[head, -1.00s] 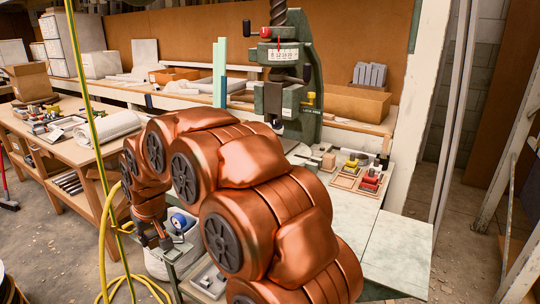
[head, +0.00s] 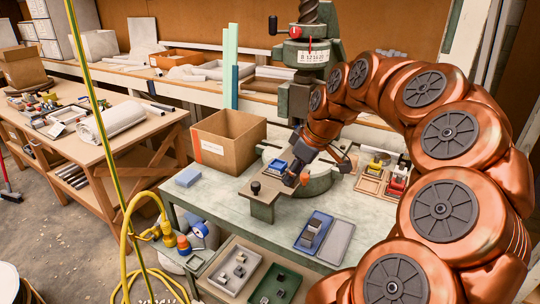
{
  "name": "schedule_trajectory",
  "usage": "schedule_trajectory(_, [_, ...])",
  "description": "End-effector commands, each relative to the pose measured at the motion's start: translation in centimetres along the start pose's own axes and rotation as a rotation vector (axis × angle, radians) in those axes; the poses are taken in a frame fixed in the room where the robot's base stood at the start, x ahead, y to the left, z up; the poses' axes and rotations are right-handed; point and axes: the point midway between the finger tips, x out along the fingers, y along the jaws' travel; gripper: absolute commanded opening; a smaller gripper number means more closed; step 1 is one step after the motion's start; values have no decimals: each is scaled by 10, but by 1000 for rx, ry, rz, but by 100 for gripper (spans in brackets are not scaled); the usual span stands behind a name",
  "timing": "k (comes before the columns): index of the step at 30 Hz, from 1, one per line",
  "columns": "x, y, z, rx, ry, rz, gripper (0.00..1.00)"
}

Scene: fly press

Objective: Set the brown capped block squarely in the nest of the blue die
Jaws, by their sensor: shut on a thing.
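The blue die (head: 276,166) lies on the press's sliding plate (head: 262,206), just left of my gripper, and is partly covered by it. My gripper (head: 294,180) points down and left at the plate, beside the die. It is shut on a small orange-brown piece (head: 304,178), which I take to be the brown capped block. The fingers hide most of the piece, so its cap and tilt do not show. The die's nest is too small and covered to make out. I cannot tell whether the piece touches the die or plate.
The green press (head: 306,50) stands behind, partly hidden by my arm. An open cardboard box (head: 228,142) and a light blue block (head: 188,176) are to the left. A blue tray (head: 310,243) and a grey tray (head: 338,245) lie in front. Red and yellow pieces (head: 397,184) are at right.

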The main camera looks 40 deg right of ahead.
Motion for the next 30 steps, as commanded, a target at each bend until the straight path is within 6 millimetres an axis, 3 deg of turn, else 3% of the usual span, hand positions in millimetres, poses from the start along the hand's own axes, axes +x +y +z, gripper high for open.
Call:
schedule_trajectory(3, [-13, 4, 12, -14, 0, -5, 4])
schedule_trajectory(7, [-12, 9, 11, -20, -2, -10, 4])
schedule_trajectory(30, [28, 84, -60, -18, -2, -9, 4])
